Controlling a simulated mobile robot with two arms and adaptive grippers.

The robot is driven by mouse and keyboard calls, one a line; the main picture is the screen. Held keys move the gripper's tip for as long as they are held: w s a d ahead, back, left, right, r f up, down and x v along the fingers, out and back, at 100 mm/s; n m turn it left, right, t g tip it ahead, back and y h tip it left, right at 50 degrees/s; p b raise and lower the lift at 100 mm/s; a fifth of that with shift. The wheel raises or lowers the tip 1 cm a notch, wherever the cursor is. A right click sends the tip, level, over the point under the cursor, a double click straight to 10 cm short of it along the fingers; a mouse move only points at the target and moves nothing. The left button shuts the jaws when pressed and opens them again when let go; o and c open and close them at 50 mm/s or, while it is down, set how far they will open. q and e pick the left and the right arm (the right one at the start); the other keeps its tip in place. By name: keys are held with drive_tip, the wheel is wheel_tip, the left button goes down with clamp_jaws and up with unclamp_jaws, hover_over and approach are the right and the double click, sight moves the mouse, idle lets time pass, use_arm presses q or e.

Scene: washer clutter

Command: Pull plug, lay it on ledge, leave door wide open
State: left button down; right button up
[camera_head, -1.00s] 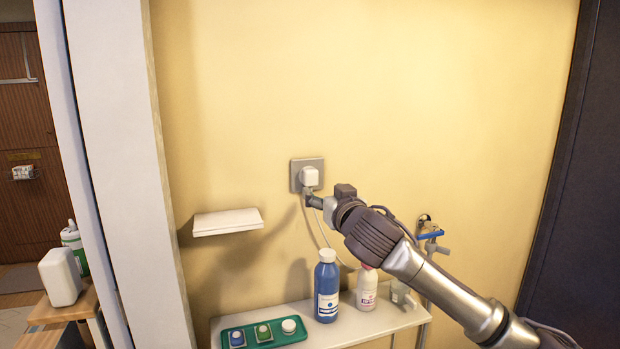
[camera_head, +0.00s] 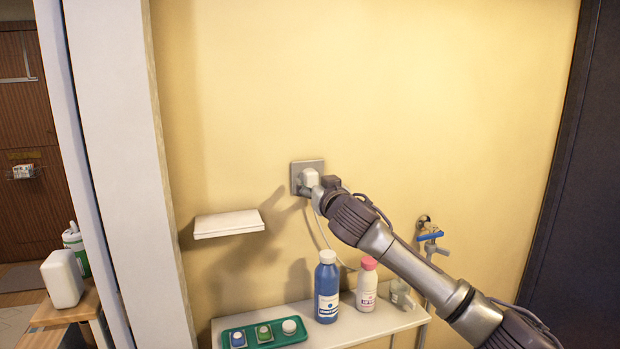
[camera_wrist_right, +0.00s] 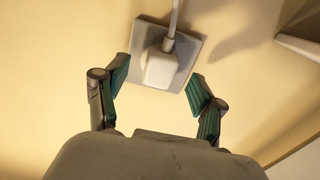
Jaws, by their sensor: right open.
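The white plug (camera_head: 310,177) sits in the grey wall socket (camera_head: 297,164), its cord hanging down. In the right wrist view the plug (camera_wrist_right: 160,68) is in the socket plate (camera_wrist_right: 188,47), with its cord at the top of the picture. My right gripper (camera_head: 312,189) is at the plug's lower side in the head view. In the right wrist view its two fingers (camera_wrist_right: 155,80) are open on either side of the plug, with gaps between. The white ledge (camera_head: 228,224) is empty, left of and below the socket. No door is clearly identifiable. My left gripper is not in view.
A lower shelf (camera_head: 372,329) holds a blue bottle (camera_head: 327,287), a pink-capped bottle (camera_head: 367,284), a small cup (camera_head: 400,293) and a green tray (camera_head: 286,338). A blue-handled tap (camera_head: 430,236) is on the wall at right. A pale pillar (camera_head: 125,150) stands at left.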

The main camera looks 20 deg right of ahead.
drive_tip(key=shift+w, duration=1)
drive_tip(key=shift+c, duration=0.2)
idle(0.5)
clamp_jaws()
drive_tip(key=shift+s, duration=0.1)
drive_tip(key=shift+s, duration=0.15)
drive_tip(key=shift+s+r, duration=0.1)
drive_tip(key=shift+s, duration=0.65)
drive_tip(key=shift+s+d, duration=0.1)
drive_tip(key=shift+s, duration=1.95)
